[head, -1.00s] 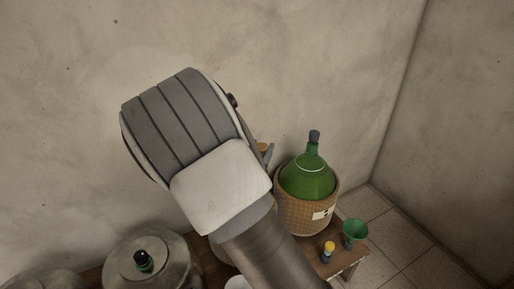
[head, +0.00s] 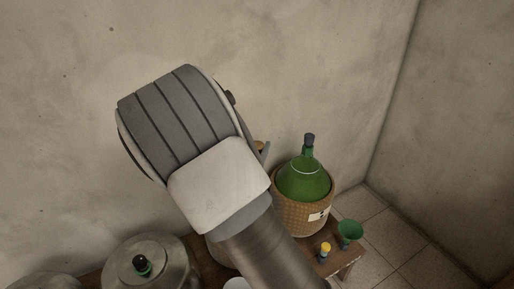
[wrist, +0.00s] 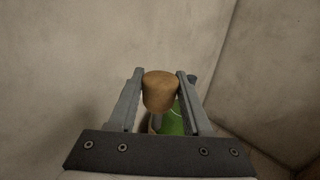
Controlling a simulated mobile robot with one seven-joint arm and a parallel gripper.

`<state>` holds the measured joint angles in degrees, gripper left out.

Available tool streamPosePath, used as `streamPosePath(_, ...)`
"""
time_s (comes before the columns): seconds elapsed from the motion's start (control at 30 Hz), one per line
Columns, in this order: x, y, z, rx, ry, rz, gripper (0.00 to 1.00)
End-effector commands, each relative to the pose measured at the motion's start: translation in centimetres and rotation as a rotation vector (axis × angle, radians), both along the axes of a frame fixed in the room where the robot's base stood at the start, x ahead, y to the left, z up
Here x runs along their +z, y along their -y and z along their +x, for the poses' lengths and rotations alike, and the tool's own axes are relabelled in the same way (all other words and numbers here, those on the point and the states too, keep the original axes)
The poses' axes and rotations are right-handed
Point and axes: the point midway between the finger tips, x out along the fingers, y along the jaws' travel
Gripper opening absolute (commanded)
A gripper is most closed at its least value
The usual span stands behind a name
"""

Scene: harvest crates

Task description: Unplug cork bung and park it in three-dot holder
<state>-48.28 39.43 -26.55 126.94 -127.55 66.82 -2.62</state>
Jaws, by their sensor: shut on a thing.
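The cork bung (wrist: 160,91) is light brown and sits between the two fingers of my gripper (wrist: 160,73) in the wrist view. My gripper is shut on it. In the head view my own arm hides most of the gripper; a bit of the cork (head: 259,146) shows beside a finger, left of a green demijohn's neck. The cork is up in the air, clear of any opening that I can see. I cannot make out a three-dot holder; my arm covers part of the bench.
The green demijohn (head: 302,184), dark-stoppered, stands in a wicker basket (head: 293,217) with a white tag, its marks too small to count. A yellow-topped item (head: 325,249) and green funnel (head: 349,231) are at the bench's right end. A metal vessel (head: 172,262) stands lower left.

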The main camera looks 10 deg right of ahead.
Motion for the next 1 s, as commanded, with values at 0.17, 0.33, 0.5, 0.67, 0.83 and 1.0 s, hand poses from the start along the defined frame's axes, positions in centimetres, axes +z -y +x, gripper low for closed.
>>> streamPosePath(0.17, 0.9, 0.0, 0.0, 0.000, 0.000, 0.001, 0.00)
streamPosePath(0.33, 1.6, 0.0, 0.0, 0.000, 0.000, 0.001, 0.00)
streamPosePath(0.5, 2.3, 0.0, 0.0, 0.000, 0.000, 0.001, 0.00)
streamPosePath(0.67, 2.9, 0.0, 0.0, 0.000, 0.000, 0.001, 0.00)
streamPosePath(0.83, 3.3, 0.0, 0.0, 0.000, 0.000, 0.000, 0.00)
streamPosePath(1.0, 3.3, 0.0, 0.0, 0.000, 0.000, 0.000, 0.00)
